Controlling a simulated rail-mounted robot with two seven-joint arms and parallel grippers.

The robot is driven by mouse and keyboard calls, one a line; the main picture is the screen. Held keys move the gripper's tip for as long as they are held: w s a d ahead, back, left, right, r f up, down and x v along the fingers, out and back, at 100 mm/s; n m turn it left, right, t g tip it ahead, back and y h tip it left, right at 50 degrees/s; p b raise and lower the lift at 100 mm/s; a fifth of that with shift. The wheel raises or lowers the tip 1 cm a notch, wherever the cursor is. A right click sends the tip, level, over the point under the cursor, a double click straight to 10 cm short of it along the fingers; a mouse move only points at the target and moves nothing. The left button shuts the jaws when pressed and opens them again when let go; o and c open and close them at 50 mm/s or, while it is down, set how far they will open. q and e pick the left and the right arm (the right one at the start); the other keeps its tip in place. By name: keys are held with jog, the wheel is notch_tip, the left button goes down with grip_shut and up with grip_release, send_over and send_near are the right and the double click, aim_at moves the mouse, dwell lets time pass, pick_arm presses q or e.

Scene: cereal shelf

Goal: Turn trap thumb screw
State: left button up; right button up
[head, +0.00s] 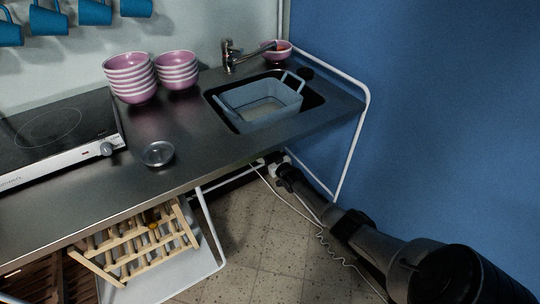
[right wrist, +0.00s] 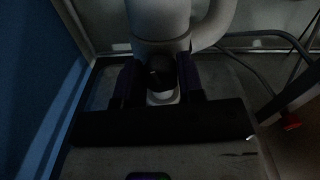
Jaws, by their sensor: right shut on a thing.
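In the dark right wrist view, my right gripper (right wrist: 160,82) has one dark finger on each side of a small dark and white piece, which looks like the trap thumb screw (right wrist: 161,96). The fingers are shut on it. A pale, round trap body (right wrist: 159,20) sits directly above it, with a curved pipe (right wrist: 214,27) at its right. In the head view my right arm reaches in from the lower right to under the sink counter, where the gripper is mostly hidden by the counter edge. The screw's turn angle cannot be told. My left gripper is out of view.
The counter holds a sink with a grey-blue tub (head: 259,101), stacked pink bowls (head: 130,78), a small metal dish (head: 157,154) and a hotplate (head: 50,135). A white tube frame (head: 352,146) stands close to my right arm. A wooden rack (head: 135,245) is below. Loose cables hang by the arm.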

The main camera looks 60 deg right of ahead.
jog(key=m, duration=0.3)
jog(key=shift+m, duration=0.5)
dwell(0.4)
jog(key=o, duration=0.9)
jog(key=shift+a, duration=0.1)
